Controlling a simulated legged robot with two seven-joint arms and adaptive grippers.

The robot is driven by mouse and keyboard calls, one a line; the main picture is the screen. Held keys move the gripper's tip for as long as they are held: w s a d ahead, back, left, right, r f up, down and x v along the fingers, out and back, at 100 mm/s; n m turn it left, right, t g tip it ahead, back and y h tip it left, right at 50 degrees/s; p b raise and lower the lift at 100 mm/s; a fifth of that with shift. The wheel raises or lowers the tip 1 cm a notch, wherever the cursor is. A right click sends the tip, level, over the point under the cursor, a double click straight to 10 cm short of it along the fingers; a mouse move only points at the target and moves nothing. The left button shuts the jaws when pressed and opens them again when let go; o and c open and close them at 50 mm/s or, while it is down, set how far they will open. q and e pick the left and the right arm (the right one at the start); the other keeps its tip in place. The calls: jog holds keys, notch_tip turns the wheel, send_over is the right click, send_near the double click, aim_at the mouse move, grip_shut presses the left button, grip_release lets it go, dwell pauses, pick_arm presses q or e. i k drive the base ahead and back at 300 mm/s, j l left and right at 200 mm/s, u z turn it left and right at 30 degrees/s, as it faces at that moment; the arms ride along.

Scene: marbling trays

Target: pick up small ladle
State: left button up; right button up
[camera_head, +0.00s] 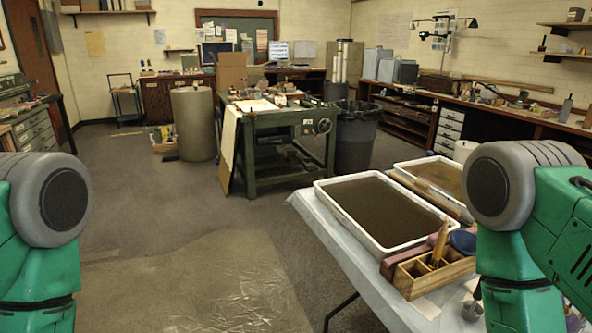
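I cannot clearly make out a small ladle. A small metallic object (471,309) lies near the front of the white-covered table, partly hidden by my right arm; I cannot tell whether it is the ladle. A wooden compartment box (409,284) stands on this table with upright wooden handles (439,243) in it. A dark blue round object (463,241) sits behind the box, also partly covered by my arm. Only green and grey upper parts of my arms show at the left and right edges. Neither gripper is in view.
Two white-rimmed trays of dark liquid (352,234) and brownish liquid (462,165) lie on the covered table (345,262). A green workbench (251,150), a black bin (356,138) and a grey drum (194,124) stand behind. Plastic sheeting (190,285) covers the floor ahead.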

aim_at(472, 311)
jog(key=z, duration=1.3)
